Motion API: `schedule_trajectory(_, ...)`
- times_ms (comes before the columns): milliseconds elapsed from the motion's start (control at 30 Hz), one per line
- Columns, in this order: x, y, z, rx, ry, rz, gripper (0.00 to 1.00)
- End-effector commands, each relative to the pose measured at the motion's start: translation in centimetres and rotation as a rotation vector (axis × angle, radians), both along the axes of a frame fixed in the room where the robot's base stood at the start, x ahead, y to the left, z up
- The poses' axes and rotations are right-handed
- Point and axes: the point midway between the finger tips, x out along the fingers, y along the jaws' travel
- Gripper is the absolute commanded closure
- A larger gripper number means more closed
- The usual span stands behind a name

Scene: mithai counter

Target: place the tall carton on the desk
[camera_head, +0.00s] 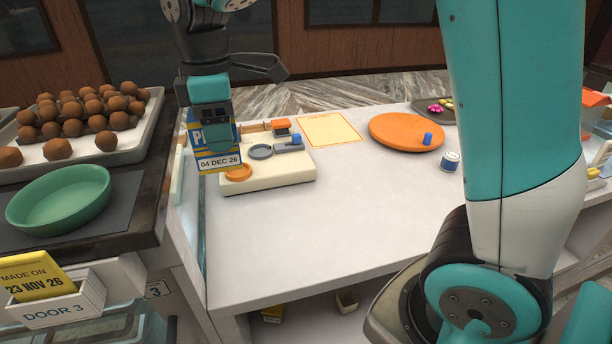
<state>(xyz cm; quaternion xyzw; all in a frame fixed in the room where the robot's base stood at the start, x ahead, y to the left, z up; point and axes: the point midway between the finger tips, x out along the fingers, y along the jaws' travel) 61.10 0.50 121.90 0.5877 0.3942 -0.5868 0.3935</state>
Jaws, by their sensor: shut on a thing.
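The tall carton (218,160) is blue and yellow and carries a white label reading "04 DEC 26". My gripper (211,112) is shut on its upper part, and the fingers hide some of its front. The carton looks upright, in front of the left side of the white desk (330,220). I cannot tell whether its base touches anything. The desk has a broad bare top in the middle and front.
A cream board with small parts (290,174) sits just right of the carton. A yellow sheet (330,130), an orange round board (406,132) and a small tin (450,161) lie farther right. A counter with a green bowl (60,199) and a tray of brown balls (135,148) stands left.

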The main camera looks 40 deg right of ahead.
Motion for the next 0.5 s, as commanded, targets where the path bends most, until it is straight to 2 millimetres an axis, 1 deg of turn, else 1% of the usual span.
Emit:
schedule_trajectory(67,0.0,0.1,-0.2,0.0,0.001,0.001,0.72)
schedule_trajectory(167,0.0,0.1,-1.6,-0.001,0.005,0.001,0.72)
schedule_trajectory(267,-0.1,0.0,-4.1,-0.002,0.007,0.0,0.72)
schedule_trajectory(500,-0.1,-0.1,-10.9,-0.002,0.008,-0.002,0.72)
